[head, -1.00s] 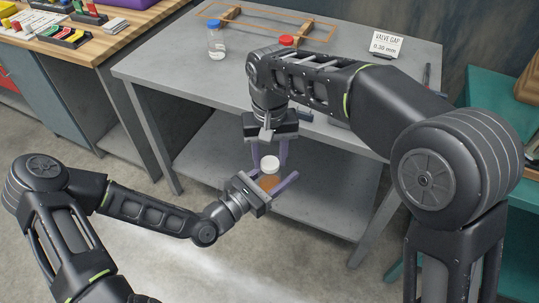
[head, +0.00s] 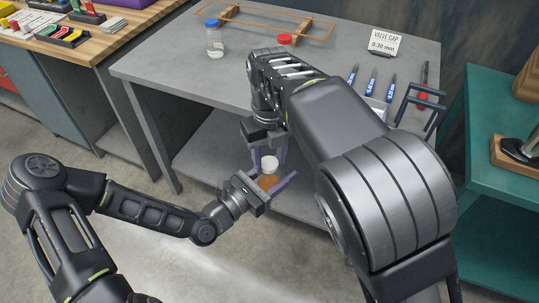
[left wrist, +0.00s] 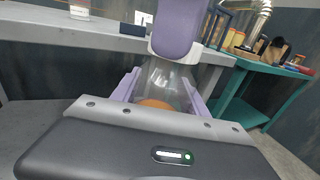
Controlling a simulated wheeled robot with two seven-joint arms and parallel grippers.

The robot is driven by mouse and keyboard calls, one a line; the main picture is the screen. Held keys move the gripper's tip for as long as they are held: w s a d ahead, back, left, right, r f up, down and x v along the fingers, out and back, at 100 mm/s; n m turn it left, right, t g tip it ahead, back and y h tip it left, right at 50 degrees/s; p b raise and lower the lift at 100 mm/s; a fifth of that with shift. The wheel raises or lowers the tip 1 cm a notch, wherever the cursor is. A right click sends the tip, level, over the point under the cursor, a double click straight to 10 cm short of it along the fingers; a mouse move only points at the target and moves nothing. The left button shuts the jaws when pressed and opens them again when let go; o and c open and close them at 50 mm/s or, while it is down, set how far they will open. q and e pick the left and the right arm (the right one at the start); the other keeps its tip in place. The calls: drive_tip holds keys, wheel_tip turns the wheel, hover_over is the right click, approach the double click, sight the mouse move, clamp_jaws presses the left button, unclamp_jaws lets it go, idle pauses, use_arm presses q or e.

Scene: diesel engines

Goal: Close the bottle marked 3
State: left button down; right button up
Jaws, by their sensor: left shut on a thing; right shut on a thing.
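A small clear bottle (head: 268,181) with amber contents is held upright in front of the grey table. My left gripper (head: 276,186) is shut on its body, with a purple finger on each side. A white cap (head: 270,163) sits at the top of the bottle. My right gripper (head: 268,160) comes down from above and is shut on the cap. In the left wrist view the clear bottle (left wrist: 170,82) shows between my left fingers, with a purple right finger covering its top. I cannot read any number on the bottle, and cannot tell how tightly the cap sits.
On the grey table (head: 180,70) stand a blue-capped bottle (head: 214,40), a red-capped bottle (head: 285,41) and a valve-gap card (head: 386,42). Several blue-handled tools (head: 371,84) lie at the right. A teal bench (head: 490,110) is at right, a wooden bench (head: 105,40) at left.

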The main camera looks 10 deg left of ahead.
drive_tip(key=shift+s+f+m, duration=0.15)
drive_tip(key=shift+f+m, duration=0.05)
drive_tip(key=shift+m, duration=0.5)
drive_tip(key=shift+r+m, duration=0.35)
drive_tip(key=shift+m, duration=0.15)
drive_tip(key=o, duration=1.3)
drive_tip(key=shift+w+r, duration=0.1)
drive_tip(key=shift+w, duration=0.1)
drive_tip(key=shift+r, duration=2.2)
